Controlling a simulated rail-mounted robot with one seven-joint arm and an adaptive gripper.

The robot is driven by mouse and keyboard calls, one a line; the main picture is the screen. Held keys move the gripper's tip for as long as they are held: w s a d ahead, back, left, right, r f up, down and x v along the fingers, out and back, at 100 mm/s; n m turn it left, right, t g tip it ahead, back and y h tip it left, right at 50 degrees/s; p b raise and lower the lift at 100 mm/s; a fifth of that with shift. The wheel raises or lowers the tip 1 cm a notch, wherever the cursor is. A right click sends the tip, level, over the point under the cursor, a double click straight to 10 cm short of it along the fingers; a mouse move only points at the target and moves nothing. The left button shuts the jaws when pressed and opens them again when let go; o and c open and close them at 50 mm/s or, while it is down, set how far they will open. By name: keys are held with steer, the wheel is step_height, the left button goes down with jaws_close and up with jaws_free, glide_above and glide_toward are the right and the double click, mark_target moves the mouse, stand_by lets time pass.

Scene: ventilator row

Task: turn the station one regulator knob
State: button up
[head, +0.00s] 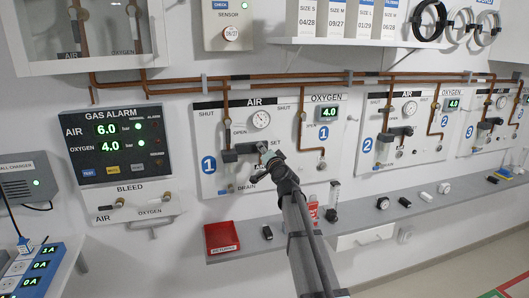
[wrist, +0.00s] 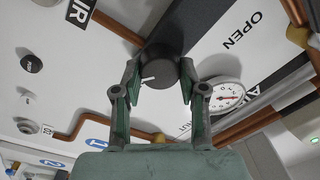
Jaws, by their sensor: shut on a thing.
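The station one panel (head: 215,130) is on the wall in the head view, with a big blue 1, a round gauge (head: 261,119) and a green 4.0 oxygen display (head: 329,113). My gripper (head: 268,158) reaches up to the AIR side of this panel and covers the knob there. In the wrist view, the dark round regulator knob (wrist: 158,68) with a white pointer mark sits between my two fingers. My gripper (wrist: 160,80) is shut on it, one finger on each side. The gauge with a red needle (wrist: 228,97) shows right of the knob.
A shelf (head: 375,215) below the panels holds a red tray (head: 221,237), bottles and small dark items. Copper pipes (head: 180,80) run above the panels. The gas alarm panel (head: 117,144) is at left. Station two (head: 400,128) is at right.

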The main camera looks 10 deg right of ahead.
steer(key=shift+m+p, duration=0.4)
steer(key=shift+m, duration=1.4)
steer(key=o, duration=1.1)
steer(key=shift+w, duration=0.1)
steer(key=shift+o, duration=0.2)
steer(key=s+d, duration=0.1)
steer(key=s, duration=1.1)
steer(key=shift+d+f, duration=0.25)
steer(key=shift+f, duration=0.05)
